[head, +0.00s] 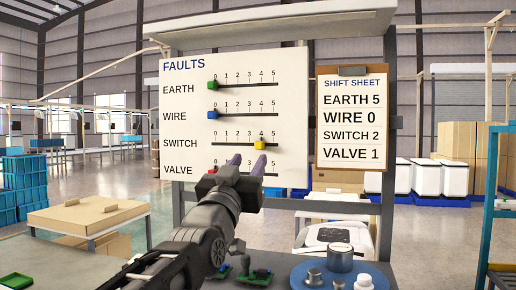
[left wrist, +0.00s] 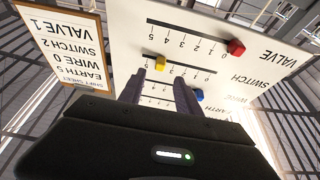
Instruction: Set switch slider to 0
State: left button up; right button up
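The white FAULTS panel (head: 185,125) has four labelled slider rows. The yellow switch slider (head: 260,145) is at about 4 on its scale. It also shows in the left wrist view (left wrist: 160,63), upside down, beyond and between my fingertips. The green earth slider (head: 213,85) and blue wire slider (head: 213,114) are at 0. The red valve slider (left wrist: 236,46) is at the scale's 0 end; my gripper hides part of that row in the head view. My left gripper (head: 246,162) is open and empty, its fingers just below the switch row. My right gripper is not in view.
A clipboard (head: 351,173) right of the panel reads Earth 5, Wire 0, Switch 2, Valve 1. A blue round tray (head: 303,283) with metal parts and small green circuit boards (head: 255,276) lie below.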

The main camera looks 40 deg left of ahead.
aim_at(258, 146)
pick_arm(q)
jog(key=p+x, duration=0.3)
jog(key=x, duration=0.4)
jog(key=shift+s+r+p, duration=0.1)
jog(key=shift+r+p, duration=0.05)
jog(key=shift+p, duration=0.15)
jog(key=shift+w+a, duration=0.15)
jog(key=shift+w, duration=0.2)
jog(key=shift+c, duration=0.2)
grip_shut()
dwell(0.6)
